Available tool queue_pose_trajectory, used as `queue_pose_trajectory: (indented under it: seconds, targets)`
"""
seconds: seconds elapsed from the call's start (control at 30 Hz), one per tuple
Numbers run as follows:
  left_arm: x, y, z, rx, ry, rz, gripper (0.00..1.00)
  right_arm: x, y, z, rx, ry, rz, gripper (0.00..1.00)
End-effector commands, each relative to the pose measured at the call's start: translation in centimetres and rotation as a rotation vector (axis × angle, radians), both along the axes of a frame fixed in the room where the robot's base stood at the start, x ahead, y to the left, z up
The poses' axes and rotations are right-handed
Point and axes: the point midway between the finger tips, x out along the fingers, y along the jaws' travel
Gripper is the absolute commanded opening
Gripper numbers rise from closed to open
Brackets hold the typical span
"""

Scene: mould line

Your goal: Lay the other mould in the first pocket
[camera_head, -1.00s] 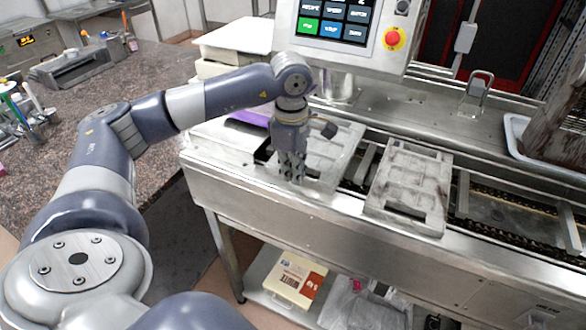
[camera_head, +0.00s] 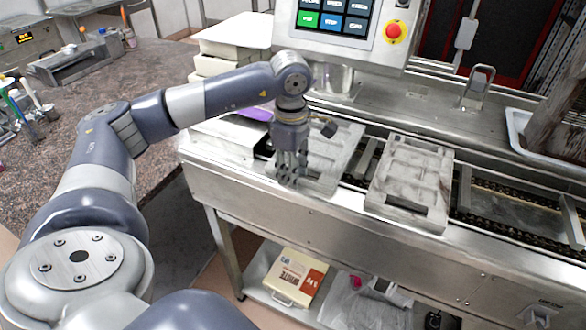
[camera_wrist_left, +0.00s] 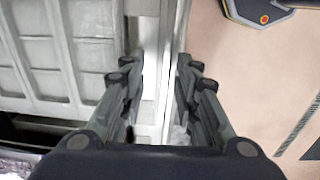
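Two pale grey moulds with rectangular recesses lie on the conveyor line. The left mould (camera_head: 338,150) lies partly behind my left gripper (camera_head: 289,181), and the right mould (camera_head: 411,178) lies flat farther along. My left gripper points down at the left mould's front edge. In the left wrist view my left gripper (camera_wrist_left: 158,68) has its fingers apart, with a bright metal edge visible between them. The left mould (camera_wrist_left: 75,60) is left of the fingers there. Whether the fingers touch it I cannot tell. My right gripper is out of view.
A control panel (camera_head: 340,20) with a red button stands behind the line. Pale stacked blocks (camera_head: 228,42) and a purple item (camera_head: 254,114) are at the left end. A white tray (camera_head: 520,135) with a brown block is at right. A lower shelf holds boxes.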

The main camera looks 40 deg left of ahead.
Motion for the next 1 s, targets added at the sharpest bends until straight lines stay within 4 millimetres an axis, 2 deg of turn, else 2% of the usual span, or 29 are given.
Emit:
queue_pose_trajectory:
  seconds: [0.17,0.57,0.73,1.0]
  targets:
    - [0.1,0.0,1.8,-0.001,-0.005,0.0,0.29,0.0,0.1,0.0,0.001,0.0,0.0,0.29]
    - [-0.2,-0.1,10.2,-0.001,-0.008,0.0,0.29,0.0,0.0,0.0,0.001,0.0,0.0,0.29]
    - [-0.3,-0.1,11.6,-0.001,-0.005,0.0,0.29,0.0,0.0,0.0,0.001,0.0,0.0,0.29]
    - [-0.4,-0.1,12.1,-0.001,-0.004,0.0,0.29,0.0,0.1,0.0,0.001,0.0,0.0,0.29]
